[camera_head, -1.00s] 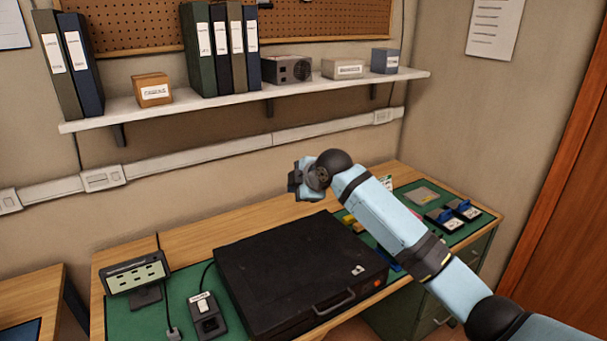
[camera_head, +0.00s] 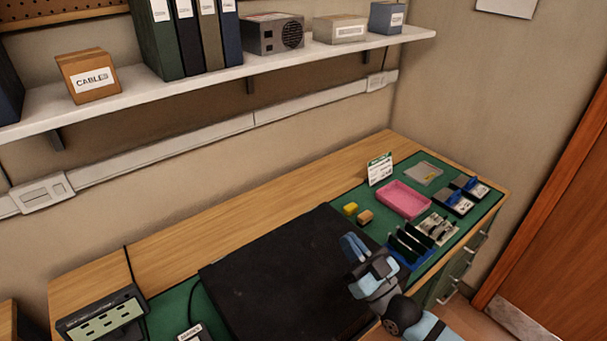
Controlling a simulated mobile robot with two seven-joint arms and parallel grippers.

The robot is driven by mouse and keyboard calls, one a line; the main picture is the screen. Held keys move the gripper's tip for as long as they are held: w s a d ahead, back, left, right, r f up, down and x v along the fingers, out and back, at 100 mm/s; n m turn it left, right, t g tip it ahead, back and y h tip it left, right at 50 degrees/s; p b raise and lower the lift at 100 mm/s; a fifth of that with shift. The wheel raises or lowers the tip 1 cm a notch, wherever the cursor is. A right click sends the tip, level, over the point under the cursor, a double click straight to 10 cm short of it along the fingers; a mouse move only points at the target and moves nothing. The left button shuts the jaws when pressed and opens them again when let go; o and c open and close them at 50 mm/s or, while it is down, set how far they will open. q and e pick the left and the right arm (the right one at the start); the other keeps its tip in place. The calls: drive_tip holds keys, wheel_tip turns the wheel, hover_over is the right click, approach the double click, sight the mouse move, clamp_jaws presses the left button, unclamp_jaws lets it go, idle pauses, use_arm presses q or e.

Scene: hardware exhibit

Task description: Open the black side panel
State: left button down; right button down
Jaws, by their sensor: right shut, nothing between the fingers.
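The black side panel (camera_head: 285,275) is the broad flat top of a black case lying on the desk in the head view. It lies flat and looks closed. Its front edge and the handle are out of the frame or hidden behind my arm. My right gripper (camera_head: 355,246) is over the right edge of the panel, fingers pointing to the upper left. It is shut and empty. Whether it touches the panel I cannot tell. My left gripper is not in view.
A blue rack (camera_head: 408,250) stands close to the right of my gripper. A pink tray (camera_head: 404,199), yellow block (camera_head: 350,209) and small drives (camera_head: 462,195) lie on the green mat. A shelf (camera_head: 215,75) hangs above.

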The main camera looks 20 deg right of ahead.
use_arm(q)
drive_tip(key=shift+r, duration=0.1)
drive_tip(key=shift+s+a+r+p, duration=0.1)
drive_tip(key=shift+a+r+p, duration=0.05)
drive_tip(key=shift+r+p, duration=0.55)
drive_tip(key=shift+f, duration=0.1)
use_arm(e)
drive_tip(key=x, duration=1.3)
drive_tip(key=shift+r, duration=0.5)
